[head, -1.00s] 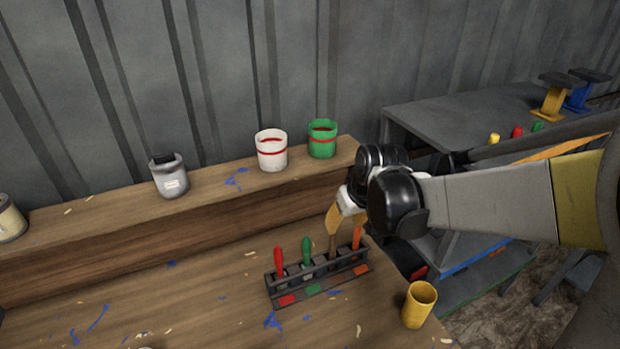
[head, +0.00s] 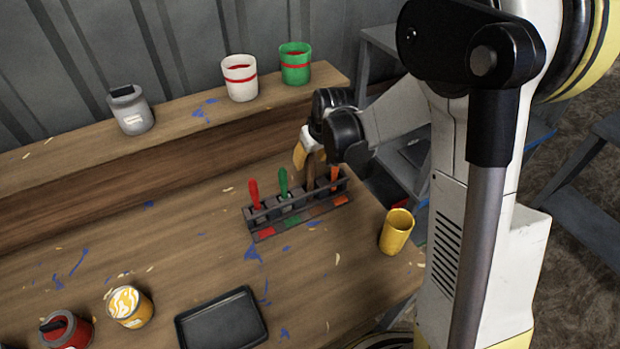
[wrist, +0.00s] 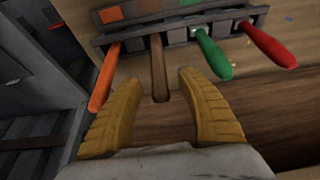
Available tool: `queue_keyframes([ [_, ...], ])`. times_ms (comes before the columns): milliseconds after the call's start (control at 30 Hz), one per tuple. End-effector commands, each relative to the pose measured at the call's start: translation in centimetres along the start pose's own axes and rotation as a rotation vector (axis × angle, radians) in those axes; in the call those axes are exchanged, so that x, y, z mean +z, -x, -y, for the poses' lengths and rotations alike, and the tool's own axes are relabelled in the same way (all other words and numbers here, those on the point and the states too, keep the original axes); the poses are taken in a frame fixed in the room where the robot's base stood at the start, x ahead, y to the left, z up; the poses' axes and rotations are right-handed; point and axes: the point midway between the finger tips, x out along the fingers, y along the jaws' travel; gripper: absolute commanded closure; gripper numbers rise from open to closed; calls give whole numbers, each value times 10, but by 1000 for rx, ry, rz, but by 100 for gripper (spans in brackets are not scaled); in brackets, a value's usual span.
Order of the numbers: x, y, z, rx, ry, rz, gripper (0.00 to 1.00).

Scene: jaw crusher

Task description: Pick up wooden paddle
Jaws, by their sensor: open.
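The wooden paddle (wrist: 158,68) has a plain brown handle and stands in a dark rack (head: 296,204) on the bench. In the head view its handle (head: 310,170) shows between the green and orange handles, partly behind my gripper. My gripper (wrist: 157,88) is open, its yellow fingers on either side of the brown handle's end in the wrist view. The fingers appear apart from the handle. In the head view my gripper (head: 304,155) is just above and behind the rack.
Red (head: 254,193), green (head: 283,182) and orange (head: 334,176) handles stand in the same rack. A yellow cup (head: 396,231) is at the bench's right edge. A black tray (head: 221,319) lies in front. Cans (head: 240,77) stand on the raised shelf. The bench's left middle is mostly clear.

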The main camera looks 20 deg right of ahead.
Motion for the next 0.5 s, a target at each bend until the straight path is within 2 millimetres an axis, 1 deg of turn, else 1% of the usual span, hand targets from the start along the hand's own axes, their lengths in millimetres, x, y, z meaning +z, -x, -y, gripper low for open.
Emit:
queue_keyframes([
  [67,0,-4,0,0,0,0,55],
  [267,0,-3,0,0,0,0,55],
  [367,0,-3,0,0,0,0,84],
  [400,0,-3,0,0,0,0,96],
  [433,0,-3,0,0,0,0,100],
  [500,0,-3,0,0,0,0,100],
])
